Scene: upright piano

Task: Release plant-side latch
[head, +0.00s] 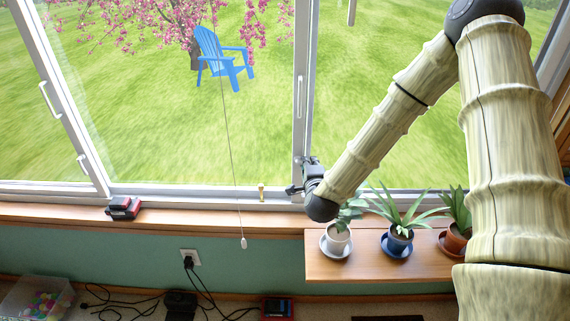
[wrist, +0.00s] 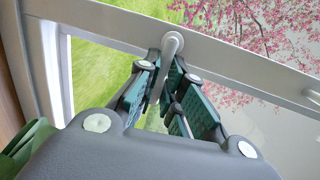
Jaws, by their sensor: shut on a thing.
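My gripper (head: 294,190) is at the lower part of the white window post, just left of the plants. In the wrist view its green-padded fingers (wrist: 172,85) are closed around a white, rounded latch lever (wrist: 171,43) on the white window frame (wrist: 225,55). The lever's upper end shows above the fingers; its lower part is between them. A long white handle (head: 299,97) stands higher on the same post, clear of my gripper.
Three potted plants on saucers stand on a wooden shelf (head: 345,268) right below my arm: white (head: 338,240), blue (head: 400,241) and terracotta (head: 456,240) pots. A pull cord (head: 233,160) hangs left of my gripper. A small brass piece (head: 261,192) is on the sill.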

